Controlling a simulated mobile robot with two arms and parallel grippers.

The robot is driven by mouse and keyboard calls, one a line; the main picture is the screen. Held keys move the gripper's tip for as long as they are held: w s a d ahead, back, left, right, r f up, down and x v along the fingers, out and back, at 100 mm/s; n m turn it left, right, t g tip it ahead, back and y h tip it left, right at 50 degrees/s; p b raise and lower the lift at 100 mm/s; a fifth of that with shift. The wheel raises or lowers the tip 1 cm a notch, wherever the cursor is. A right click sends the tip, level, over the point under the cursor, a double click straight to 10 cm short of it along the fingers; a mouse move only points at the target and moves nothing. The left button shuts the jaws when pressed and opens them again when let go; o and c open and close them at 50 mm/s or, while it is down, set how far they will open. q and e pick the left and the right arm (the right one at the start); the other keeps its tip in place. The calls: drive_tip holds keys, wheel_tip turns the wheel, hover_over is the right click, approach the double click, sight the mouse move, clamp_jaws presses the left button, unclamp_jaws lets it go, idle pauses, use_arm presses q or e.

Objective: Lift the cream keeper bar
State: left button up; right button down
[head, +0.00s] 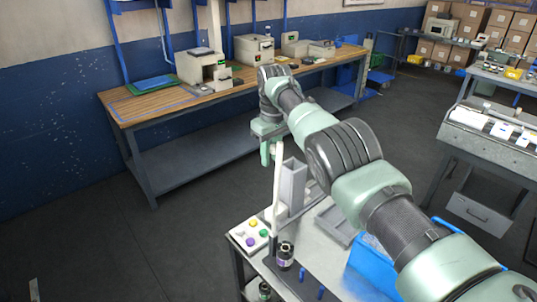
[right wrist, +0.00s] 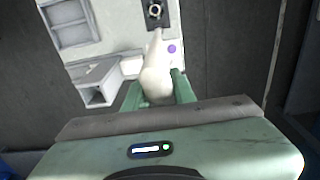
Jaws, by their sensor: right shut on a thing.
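The cream keeper bar (head: 276,195) stands steeply upright at the left side of the small steel table in the head view. In the right wrist view the cream bar (right wrist: 156,72) runs away from me, between my fingers. My right gripper (head: 270,154) is shut on the bar's upper end. Its two green fingers (right wrist: 157,94) lie on either side of the bar in the wrist view. The bar's lower end is close to a black round part (head: 285,255); I cannot tell whether they are joined. My left gripper is not in view.
A button panel (head: 249,236) with coloured buttons sits left of the bar's foot. A grey upright box (head: 293,182) stands just right of the bar. A blue bin (head: 372,272) is at the front right. A wooden workbench (head: 150,104) stands behind, with open floor between.

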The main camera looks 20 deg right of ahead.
sight(272, 144)
drive_tip(key=shift+s+f, duration=0.3)
drive_tip(key=c, duration=1.2)
unclamp_jaws()
drive_tip(key=shift+o, duration=0.2)
wheel_tip(272, 144, up, 3)
drive_tip(key=shift+w, duration=0.15)
wheel_tip(272, 144, up, 3)
drive_tip(key=p, duration=0.2)
drive_tip(key=shift+r+p, duration=0.15)
drive_tip(key=shift+p, duration=0.2)
drive_tip(key=shift+s+r, duration=0.2)
drive_tip(key=shift+r, duration=0.65)
drive_tip(key=shift+w+f, duration=0.1)
